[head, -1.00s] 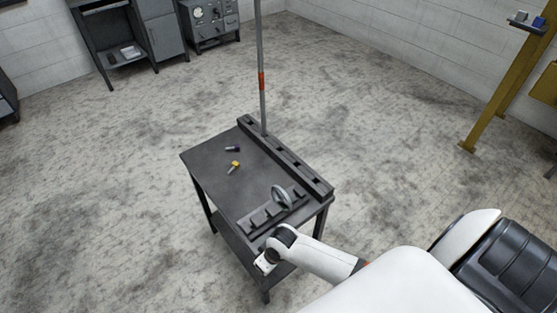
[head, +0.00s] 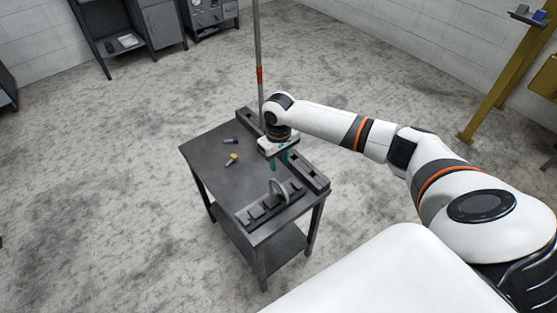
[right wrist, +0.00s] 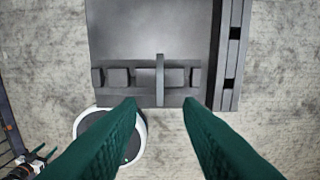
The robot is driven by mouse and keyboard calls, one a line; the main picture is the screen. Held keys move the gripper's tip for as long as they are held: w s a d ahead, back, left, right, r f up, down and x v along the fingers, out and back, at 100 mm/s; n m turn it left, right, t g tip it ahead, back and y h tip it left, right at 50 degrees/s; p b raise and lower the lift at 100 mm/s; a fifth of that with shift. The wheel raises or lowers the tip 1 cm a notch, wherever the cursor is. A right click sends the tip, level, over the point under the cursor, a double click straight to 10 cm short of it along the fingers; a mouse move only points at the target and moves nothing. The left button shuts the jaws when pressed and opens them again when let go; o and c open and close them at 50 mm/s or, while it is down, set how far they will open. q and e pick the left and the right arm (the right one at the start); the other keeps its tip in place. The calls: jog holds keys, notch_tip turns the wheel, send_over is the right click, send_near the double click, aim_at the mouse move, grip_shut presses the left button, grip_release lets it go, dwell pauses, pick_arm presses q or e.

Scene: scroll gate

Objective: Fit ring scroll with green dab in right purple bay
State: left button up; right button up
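A grey ring (head: 279,190) stands upright in a dark slotted holder (head: 252,216) at the table's near edge. In the right wrist view the ring shows edge-on as a thin upright strip (right wrist: 160,80). No green dab can be made out on it. A long dark rail (head: 314,180) with square openings runs along the table's right side; no purple bay marking can be told on it.
A small purple-ended piece (head: 231,141) and a yellow-ended piece (head: 232,159) lie on the dark table (head: 205,155). A grey pole (head: 259,80) with an orange band rises behind the rail, near my right wrist. The table's left part is mostly clear.

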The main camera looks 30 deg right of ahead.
aim_at(279, 183)
notch_tip(279, 183, down, 7)
jog(key=b, duration=0.8)
jog(key=shift+f+b, duration=0.2)
jog(key=shift+b, duration=0.15)
jog(key=shift+f, duration=2.05)
grip_shut()
jog(key=shift+r, duration=0.2)
jog(key=shift+r+p, duration=1.35)
jog(key=shift+p, duration=0.6)
